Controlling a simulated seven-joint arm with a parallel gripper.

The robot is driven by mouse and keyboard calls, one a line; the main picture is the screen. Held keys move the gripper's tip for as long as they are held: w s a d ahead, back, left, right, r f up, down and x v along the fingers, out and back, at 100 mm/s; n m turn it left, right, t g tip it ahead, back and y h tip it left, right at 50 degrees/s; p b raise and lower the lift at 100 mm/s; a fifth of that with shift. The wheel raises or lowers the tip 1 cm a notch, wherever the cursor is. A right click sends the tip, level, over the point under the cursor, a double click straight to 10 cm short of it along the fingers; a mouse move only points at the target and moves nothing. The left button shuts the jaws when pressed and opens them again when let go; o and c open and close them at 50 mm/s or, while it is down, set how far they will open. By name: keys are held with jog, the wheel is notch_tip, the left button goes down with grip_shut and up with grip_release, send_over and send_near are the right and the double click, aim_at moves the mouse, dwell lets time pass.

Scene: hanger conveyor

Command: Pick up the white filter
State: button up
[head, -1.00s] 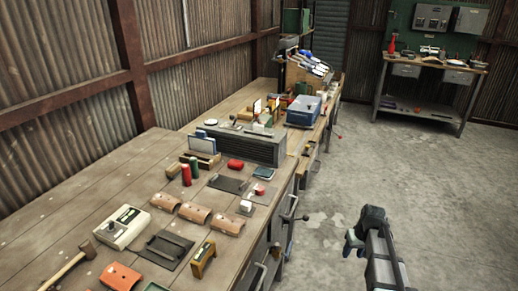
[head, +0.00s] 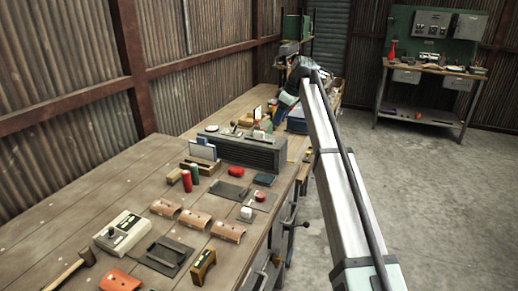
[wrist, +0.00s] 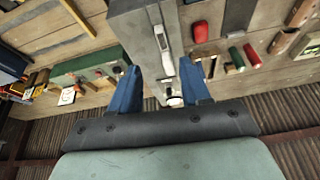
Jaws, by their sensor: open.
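My gripper (wrist: 159,64) shows in the wrist view with its two blue fingers spread apart. It is empty and above the grey ribbed box (wrist: 145,50). In the head view the box (head: 240,150) stands mid-bench, and my arm reaches over the bench's far part. A small round white piece (wrist: 174,101) shows between the fingers in the wrist view, near the box's end; I cannot tell whether it is the white filter.
Red and green cylinders (head: 190,178) and a red piece (head: 235,171) stand near the box. Brown curved pieces (head: 228,231) and a white control box (head: 122,233) lie nearer. The corrugated wall (head: 200,60) runs behind the bench.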

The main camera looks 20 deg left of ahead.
aim_at(260, 132)
notch_tip(260, 132, up, 4)
jog(key=a+n, duration=0.1)
jog(key=a, duration=0.2)
jog(key=x, duration=0.8)
jog(key=shift+s+d+f, duration=0.15)
jog(key=shift+s+f, duration=0.05)
jog(key=shift+a+x, duration=0.2)
jog(key=shift+x, duration=1.2)
jog(key=shift+a+x, duration=0.2)
jog(key=shift+x, duration=1.2)
jog(key=shift+r, duration=0.15)
jog(key=shift+c, duration=0.5)
grip_shut()
